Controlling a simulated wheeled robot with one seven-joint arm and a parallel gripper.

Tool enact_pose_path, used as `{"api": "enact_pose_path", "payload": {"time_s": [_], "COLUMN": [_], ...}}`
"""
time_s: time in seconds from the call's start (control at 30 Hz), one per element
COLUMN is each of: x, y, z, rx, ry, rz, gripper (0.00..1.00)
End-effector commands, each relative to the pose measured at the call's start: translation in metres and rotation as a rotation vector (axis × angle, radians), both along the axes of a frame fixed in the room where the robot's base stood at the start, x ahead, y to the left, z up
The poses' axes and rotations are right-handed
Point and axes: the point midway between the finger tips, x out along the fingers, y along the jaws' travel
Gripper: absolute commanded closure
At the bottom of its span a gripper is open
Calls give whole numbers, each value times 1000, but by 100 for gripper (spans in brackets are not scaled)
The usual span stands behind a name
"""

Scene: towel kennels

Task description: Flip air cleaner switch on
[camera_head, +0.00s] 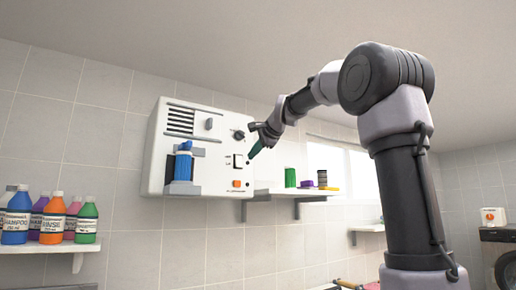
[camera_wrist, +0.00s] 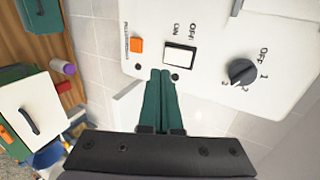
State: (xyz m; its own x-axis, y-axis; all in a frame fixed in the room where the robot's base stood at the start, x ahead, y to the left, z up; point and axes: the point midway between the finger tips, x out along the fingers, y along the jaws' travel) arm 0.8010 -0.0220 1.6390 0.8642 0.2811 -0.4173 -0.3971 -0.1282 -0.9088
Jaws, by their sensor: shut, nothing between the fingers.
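The air cleaner is a white wall box (camera_head: 158,150) with a vent grille at its upper left. Its rocker switch (camera_head: 238,161) is white in a black frame, right of the panel's middle. In the wrist view the rocker switch (camera_wrist: 179,54) lies just beyond the fingertips, with ON and OFF printed beside it. My gripper (camera_head: 252,154) has green fingers and is shut and empty. In the wrist view my gripper (camera_wrist: 161,73) points at the panel just below the switch; whether it touches cannot be told.
A dark rotary knob (camera_wrist: 242,72) and an orange button (camera_wrist: 136,45) flank the switch. A blue bottle (camera_head: 183,164) sits in a holder on the box. A shelf (camera_head: 290,192) with small containers is at right. Several bottles stand on a left shelf (camera_head: 50,248).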

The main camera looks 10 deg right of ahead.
Motion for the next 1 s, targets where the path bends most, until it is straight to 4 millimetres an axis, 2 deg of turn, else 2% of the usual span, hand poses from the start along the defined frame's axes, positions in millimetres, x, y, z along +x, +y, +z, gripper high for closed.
{"api": "enact_pose_path", "payload": {"time_s": [0.17, 0.4, 1.0], "x": [33, 61, 72], "y": [11, 20, 24], "z": [-17, -18, -22], "rx": [1, -1, 0], "ry": [2, -2, -1], "rz": [1, 1, 0], "gripper": [100, 100, 100]}}
